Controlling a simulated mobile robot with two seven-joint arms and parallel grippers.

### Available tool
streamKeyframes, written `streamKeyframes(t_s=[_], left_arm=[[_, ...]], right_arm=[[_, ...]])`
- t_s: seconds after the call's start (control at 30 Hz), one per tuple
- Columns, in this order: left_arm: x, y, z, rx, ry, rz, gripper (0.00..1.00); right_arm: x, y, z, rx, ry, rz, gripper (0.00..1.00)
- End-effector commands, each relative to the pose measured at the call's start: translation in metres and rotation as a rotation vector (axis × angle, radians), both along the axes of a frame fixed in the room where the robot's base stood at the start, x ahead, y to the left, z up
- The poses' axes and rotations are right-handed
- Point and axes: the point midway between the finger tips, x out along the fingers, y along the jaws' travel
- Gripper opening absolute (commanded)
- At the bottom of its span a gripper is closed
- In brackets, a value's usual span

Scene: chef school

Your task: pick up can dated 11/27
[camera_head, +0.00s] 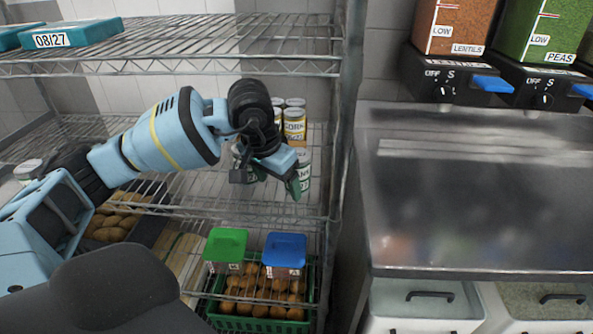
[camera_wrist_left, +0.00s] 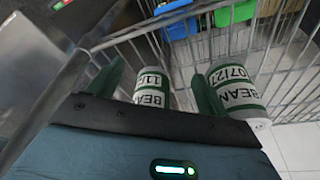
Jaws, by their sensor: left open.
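In the left wrist view, a white can marked BEAN (camera_wrist_left: 152,88) stands between the two fingers of my left gripper (camera_wrist_left: 155,85). Its date starts with 11, and the rest is cut off from sight. A second can marked BEAN and 07/27 (camera_wrist_left: 237,92) is just outside the right-hand finger. In the head view my open left gripper (camera_head: 291,182) reaches into the middle wire shelf. A can (camera_head: 305,170) shows partly behind its fingertips, with its date mostly hidden. I cannot see the fingers pressing on the can. My right gripper is not in view.
Cans marked CORN (camera_head: 294,124) stand behind the gripper on the same shelf. A metal post (camera_head: 345,120) bounds the shelf at right. Below are a green crate (camera_head: 262,322) and green (camera_head: 226,243) and blue (camera_head: 285,248) lidded boxes. A steel counter (camera_head: 470,200) is at right.

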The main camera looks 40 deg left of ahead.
Motion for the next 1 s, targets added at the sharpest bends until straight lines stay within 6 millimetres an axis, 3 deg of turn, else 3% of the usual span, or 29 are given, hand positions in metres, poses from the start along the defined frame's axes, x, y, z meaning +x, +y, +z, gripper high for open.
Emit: streamKeyframes(t_s=[0.13, 0.47, 0.83, 1.0], left_arm=[[0.013, -0.001, 0.001, 0.000, -0.001, 0.000, 0.79], [0.020, -0.001, 0.000, -0.001, 0.000, 0.001, 0.79], [0.065, -0.003, 0.001, -0.002, 0.000, 0.000, 0.79], [0.071, -0.003, -0.008, -0.001, 0.001, 0.000, 0.79]], right_arm=[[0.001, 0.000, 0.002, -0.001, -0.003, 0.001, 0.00], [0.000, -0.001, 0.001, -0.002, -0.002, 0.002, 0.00], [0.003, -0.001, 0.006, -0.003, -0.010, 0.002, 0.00], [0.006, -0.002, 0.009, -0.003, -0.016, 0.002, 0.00]])
